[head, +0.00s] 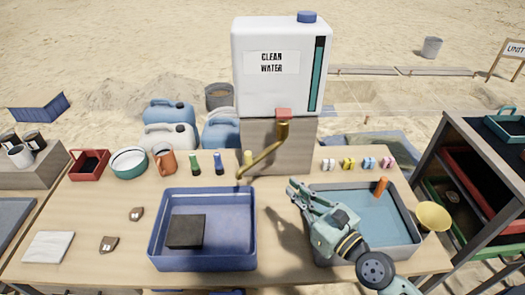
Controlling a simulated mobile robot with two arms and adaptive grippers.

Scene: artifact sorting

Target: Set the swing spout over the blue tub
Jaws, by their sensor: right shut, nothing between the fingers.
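The brass swing spout (262,160) comes out below the white clean water tank (280,85) and slants down to the left. Its open end shows just above the back rim of the blue tub (205,262), near the back right corner; I cannot tell whether it lies inside the rim. A dark block (186,231) sits in the blue tub. My right gripper (294,192) is shut and empty, right of the spout and apart from it, by the left edge of the grey tub (413,222). My left gripper is not in view.
The grey tub holds bluish water and an orange-handled tool (381,187); a yellow bowl (433,217) is at its right. Small bottles, an orange jug (163,160) and a green-rimmed basin (128,163) line the back. Two brown pieces and a white cloth (48,247) lie left.

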